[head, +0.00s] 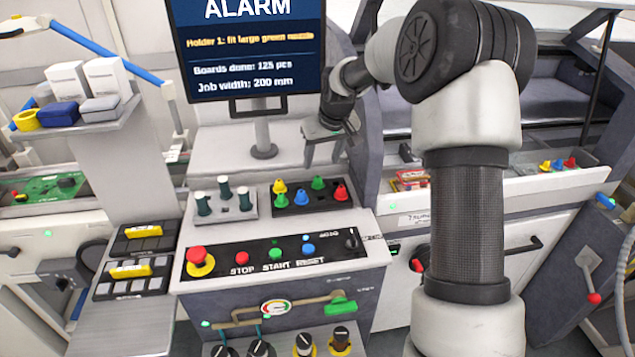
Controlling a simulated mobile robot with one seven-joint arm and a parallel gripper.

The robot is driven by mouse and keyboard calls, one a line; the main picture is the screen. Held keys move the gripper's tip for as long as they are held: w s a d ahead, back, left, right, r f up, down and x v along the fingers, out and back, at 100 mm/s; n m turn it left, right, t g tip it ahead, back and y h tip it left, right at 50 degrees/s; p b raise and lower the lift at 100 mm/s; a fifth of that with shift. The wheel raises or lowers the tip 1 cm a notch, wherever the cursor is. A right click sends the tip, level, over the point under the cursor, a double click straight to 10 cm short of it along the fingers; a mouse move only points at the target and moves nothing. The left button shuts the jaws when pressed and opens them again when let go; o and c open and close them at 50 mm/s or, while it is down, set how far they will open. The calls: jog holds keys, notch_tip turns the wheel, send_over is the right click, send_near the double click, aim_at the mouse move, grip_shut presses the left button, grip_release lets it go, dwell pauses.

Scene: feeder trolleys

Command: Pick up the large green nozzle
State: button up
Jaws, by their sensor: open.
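A black tray (318,209) on the trolley top holds several coloured cone-shaped nozzles. One green nozzle (318,184) stands in its back row and another green nozzle (281,200) at its front left. Their sizes are hard to compare from here. A yellow nozzle (279,187), a blue nozzle (301,196) and a red nozzle (341,192) stand beside them. My gripper (326,152) is open and empty, above and behind the tray, apart from the nozzles.
A grey holder (236,211) with dark green posts stands left of the tray. The monitor (252,50) reads "Holder 1: fit large green nozzle". A button panel (275,256) lies in front. More nozzles (558,164) sit far right.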

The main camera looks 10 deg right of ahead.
aim_at(318, 177)
jog(key=x, duration=0.4)
jog(key=shift+f, duration=0.15)
jog(key=x, duration=0.5)
jog(key=shift+d+f+p, duration=0.15)
jog(key=shift+p, duration=0.2)
jog(key=c, duration=1.2)
